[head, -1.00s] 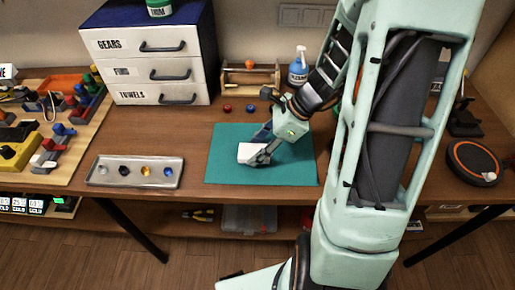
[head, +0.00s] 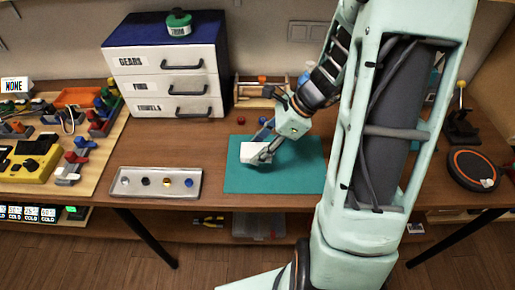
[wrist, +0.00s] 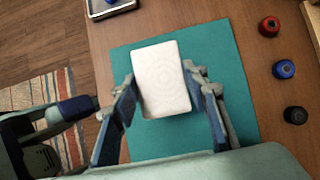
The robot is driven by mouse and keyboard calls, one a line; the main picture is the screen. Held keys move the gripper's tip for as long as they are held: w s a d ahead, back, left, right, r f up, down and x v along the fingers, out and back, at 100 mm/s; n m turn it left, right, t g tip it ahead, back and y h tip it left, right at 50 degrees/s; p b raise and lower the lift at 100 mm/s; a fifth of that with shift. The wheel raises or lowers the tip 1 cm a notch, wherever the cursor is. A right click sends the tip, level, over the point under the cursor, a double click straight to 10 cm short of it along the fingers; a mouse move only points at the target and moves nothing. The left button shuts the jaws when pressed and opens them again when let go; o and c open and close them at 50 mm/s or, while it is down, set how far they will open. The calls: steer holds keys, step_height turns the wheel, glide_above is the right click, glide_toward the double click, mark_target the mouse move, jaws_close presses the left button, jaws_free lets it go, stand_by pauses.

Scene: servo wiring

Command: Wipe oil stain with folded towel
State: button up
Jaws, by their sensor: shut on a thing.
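A white folded towel (head: 254,153) is over the teal mat (head: 240,182) in the head view. My gripper (head: 262,155) is shut on it. In the wrist view the towel (wrist: 160,78) is a pale block between my two blue fingers (wrist: 165,105), with the teal mat (wrist: 228,75) beneath. I cannot tell whether the towel touches the mat. No oil stain shows; the towel and my gripper hide part of the mat.
A drawer cabinet (head: 165,75) stands at the back left. A tray of small coloured parts (head: 158,182) lies left of the mat. A red spool (wrist: 269,26), a blue one (wrist: 284,69) and a black one (wrist: 295,115) stand beside the mat. A round black device (head: 473,165) is at the right.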

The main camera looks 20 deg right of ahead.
steer(key=shift+r+p, duration=0.85)
steer(key=shift+r, duration=0.4)
